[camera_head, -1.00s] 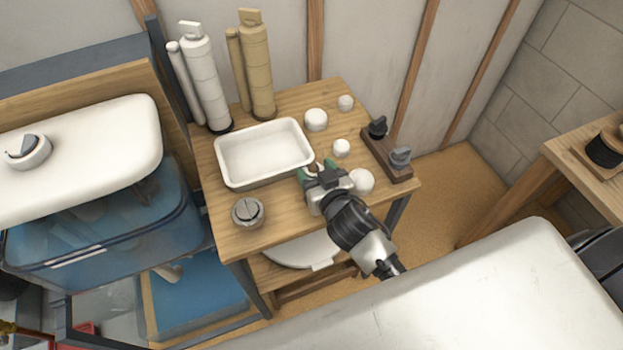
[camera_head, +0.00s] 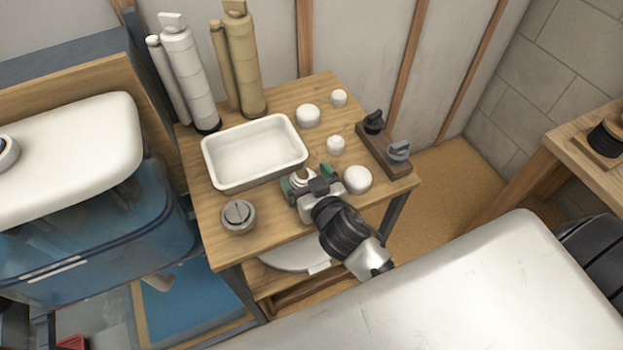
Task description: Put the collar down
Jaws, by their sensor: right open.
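My right gripper (camera_head: 305,178) is low over the front part of the small wooden table (camera_head: 270,232), just in front of the white tray. Its green-padded fingers are apart. A small pale round piece (camera_head: 301,174) shows between the fingertips and may be the collar. The gripper partly hides it, and I cannot tell whether it touches the fingers or rests on the table. My left gripper is not in view.
The empty white tray (camera_head: 212,164) stands behind the gripper. A round grey metal fitting (camera_head: 239,216) is to the left. White round caps (camera_head: 358,180) are to the right, near a dark block with two valves (camera_head: 385,150). Cartridges (camera_head: 187,75) stand at the back left.

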